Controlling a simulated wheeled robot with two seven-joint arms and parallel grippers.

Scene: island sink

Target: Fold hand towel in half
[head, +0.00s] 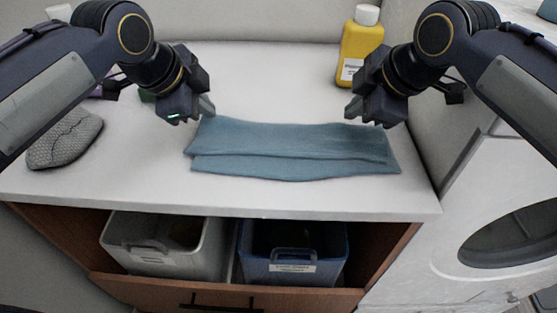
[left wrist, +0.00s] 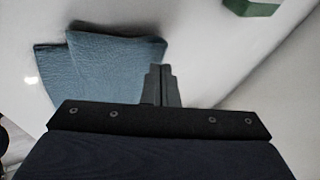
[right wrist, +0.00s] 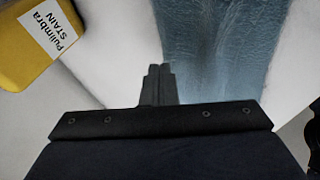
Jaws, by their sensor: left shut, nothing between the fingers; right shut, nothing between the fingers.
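A blue hand towel (head: 290,150) lies on the white counter, folded over on itself, with a long edge of the lower layer showing along the front. Its left end shows in the left wrist view (left wrist: 110,70), and its other end shows in the right wrist view (right wrist: 220,45). My left gripper (head: 207,110) is shut and empty near the towel's back left corner. It also shows in the left wrist view (left wrist: 161,85). My right gripper (head: 352,112) is shut and empty near the towel's back right part. It also shows in the right wrist view (right wrist: 158,84).
A yellow bottle (head: 360,48) stands at the back right. A grey patterned item (head: 64,138) lies at the left. A green block (left wrist: 252,7) is behind my left gripper. Two bins, grey (head: 160,245) and blue (head: 290,262), sit below the counter. The front counter strip is clear.

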